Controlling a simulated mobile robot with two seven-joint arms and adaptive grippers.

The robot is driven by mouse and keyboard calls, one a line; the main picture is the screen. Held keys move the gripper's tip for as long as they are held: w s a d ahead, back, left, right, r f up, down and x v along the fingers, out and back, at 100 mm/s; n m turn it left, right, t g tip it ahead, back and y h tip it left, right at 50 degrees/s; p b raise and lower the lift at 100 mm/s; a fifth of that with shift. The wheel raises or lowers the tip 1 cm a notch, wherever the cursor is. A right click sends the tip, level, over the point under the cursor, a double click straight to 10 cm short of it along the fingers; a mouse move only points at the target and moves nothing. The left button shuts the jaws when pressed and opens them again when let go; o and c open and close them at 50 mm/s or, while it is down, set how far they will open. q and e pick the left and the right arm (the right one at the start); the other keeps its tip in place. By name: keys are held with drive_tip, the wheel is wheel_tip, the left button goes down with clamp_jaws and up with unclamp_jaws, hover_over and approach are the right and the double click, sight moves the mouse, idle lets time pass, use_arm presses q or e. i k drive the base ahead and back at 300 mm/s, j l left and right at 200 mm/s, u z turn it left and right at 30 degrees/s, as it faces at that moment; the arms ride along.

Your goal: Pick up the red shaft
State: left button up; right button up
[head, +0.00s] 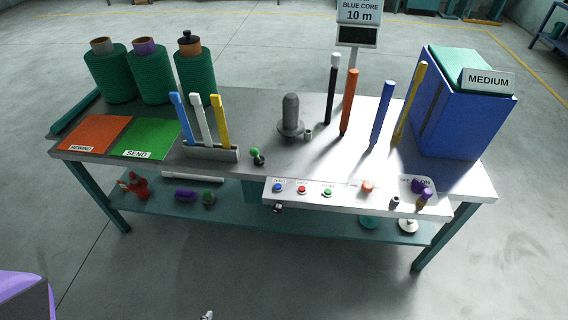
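An orange-red shaft (349,103) stands upright on the grey table, right of the middle, leaning slightly right in the picture. A black shaft with a white top (332,90) stands just left of it. A blue shaft (382,113) and a yellow shaft (411,103) stand to its right. All of them are apart from one another. Nothing touches the orange-red shaft above the tabletop.
The table (240,112) also holds green spools (150,76), a rack of sticks (210,152), a grey spindle (291,115) and a blue box (461,118). A button panel (340,197) lines the front edge. A small pale object (207,316) is cut off at the bottom.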

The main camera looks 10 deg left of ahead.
sight(140, 188)
drive_tip(key=j+z, duration=0.2)
drive_tip(key=z, duration=0.8)
drive_tip(key=u, duration=2.5)
drive_tip(key=i+l, duration=0.05)
drive_tip(key=l, duration=0.05)
